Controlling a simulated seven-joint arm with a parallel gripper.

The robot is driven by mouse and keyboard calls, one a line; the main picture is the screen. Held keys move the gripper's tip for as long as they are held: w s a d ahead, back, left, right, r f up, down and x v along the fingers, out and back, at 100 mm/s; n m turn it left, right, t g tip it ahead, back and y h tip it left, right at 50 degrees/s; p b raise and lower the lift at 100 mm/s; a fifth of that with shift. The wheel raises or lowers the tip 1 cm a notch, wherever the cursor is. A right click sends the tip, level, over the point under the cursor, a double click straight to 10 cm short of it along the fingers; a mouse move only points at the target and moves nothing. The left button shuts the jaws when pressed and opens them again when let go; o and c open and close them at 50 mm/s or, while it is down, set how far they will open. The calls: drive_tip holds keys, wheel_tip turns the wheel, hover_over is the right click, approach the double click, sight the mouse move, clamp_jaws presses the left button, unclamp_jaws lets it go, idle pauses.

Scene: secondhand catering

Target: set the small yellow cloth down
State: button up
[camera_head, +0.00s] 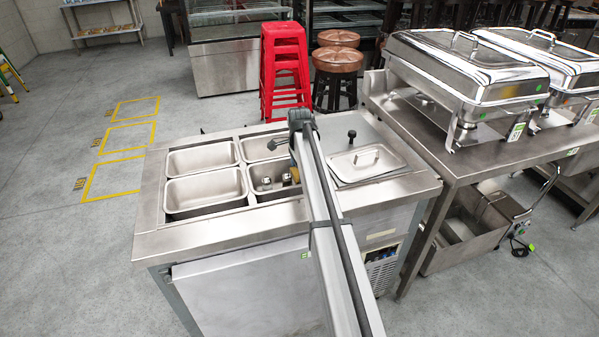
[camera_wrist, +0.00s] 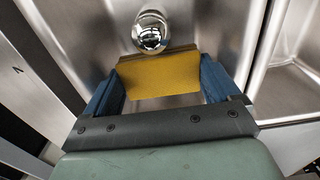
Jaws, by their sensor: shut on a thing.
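The small yellow cloth (camera_wrist: 158,76) is held between the two blue fingers of my gripper (camera_wrist: 161,70) in the wrist view. It spans the gap between them and looks flat and slightly bent. Below it is the inside of a steel pan. A shiny round metal thing (camera_wrist: 151,33) is just beyond the cloth's far edge; I cannot tell whether they touch. In the head view a sliver of the yellow cloth (camera_head: 295,174) shows beside my arm, over the front right pan (camera_head: 259,193). My arm hides most of the gripper there.
The steel counter has several open pans, including the front left one (camera_head: 204,189), and a lidded pan (camera_head: 366,162) right of my arm. Two small shiny things (camera_head: 267,183) stand in the front right pan. Chafing dishes (camera_head: 468,72) stand on the right table; red stools (camera_head: 284,65) stand behind.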

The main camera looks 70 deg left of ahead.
drive_tip(key=shift+f, duration=0.6)
drive_tip(key=o, duration=0.7)
drive_tip(key=shift+o, duration=0.2)
drive_tip(key=shift+r, duration=0.1)
wheel_tip(320, 180, up, 13)
